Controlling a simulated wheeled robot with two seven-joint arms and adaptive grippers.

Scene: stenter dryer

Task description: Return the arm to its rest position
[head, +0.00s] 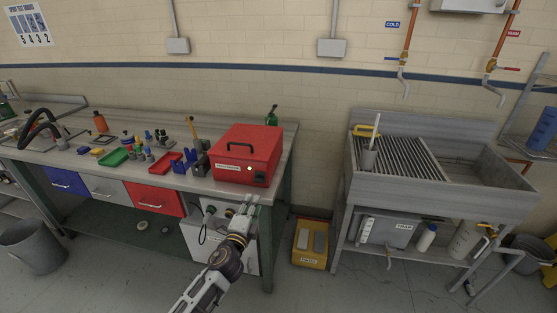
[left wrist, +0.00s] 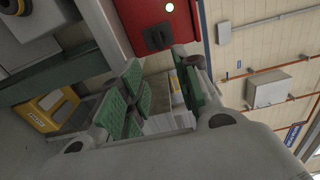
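My left gripper (head: 251,201) reaches in from the bottom of the head view, in front of the workbench edge and just below the red box (head: 247,155). Its green-padded fingers also show in the left wrist view (left wrist: 158,72), spread apart with nothing between them. The red box shows at the top of the left wrist view (left wrist: 155,25), beyond the fingertips and apart from them. My right arm and right gripper are in neither view.
The workbench (head: 75,156) holds small tools, a green tray (head: 114,157) and a red tray (head: 168,162). A yellow bin (head: 310,243) stands on the floor between the bench and a grey sink (head: 480,185). A grey bucket (head: 33,247) is at left. Floor in front is clear.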

